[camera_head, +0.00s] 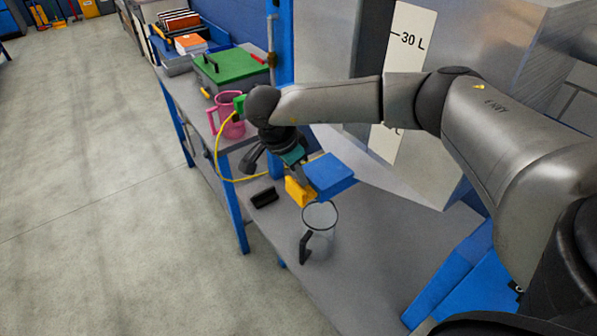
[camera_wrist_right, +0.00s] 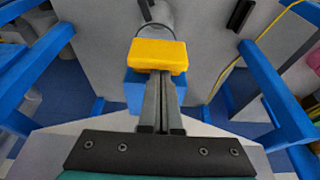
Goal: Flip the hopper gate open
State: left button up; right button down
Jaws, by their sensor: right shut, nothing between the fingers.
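The hopper is a large grey metal body (camera_head: 480,50) with a white litre scale (camera_head: 410,45). Low at its outlet are a blue block (camera_head: 329,175) and a yellow piece (camera_head: 299,193), which look like the gate and its handle. In the right wrist view the yellow piece (camera_wrist_right: 158,56) lies just beyond my fingertips, with the blue block (camera_wrist_right: 135,92) behind the fingers. My right gripper (camera_head: 304,181) is shut and empty, close to the yellow piece; I cannot tell whether it touches. The right wrist view shows its fingers (camera_wrist_right: 161,80) together. My left gripper is out of view.
A clear jug (camera_head: 320,238) with a black handle stands on the grey bench (camera_head: 365,265) below the yellow piece. A black block (camera_head: 264,197) lies left of it. A pink mug (camera_head: 229,114) and a green-lidded box (camera_head: 230,66) stand farther back.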

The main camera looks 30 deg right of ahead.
jog(key=a, duration=0.5)
jog(key=shift+s+a+b, duration=0.1)
jog(key=shift+s+b, duration=0.1)
jog(key=shift+b, duration=0.1)
jog(key=shift+a+r, duration=0.1)
jog(key=p+v, duration=0.5)
jog(key=v, duration=0.4)
jog(key=shift+r, duration=0.45)
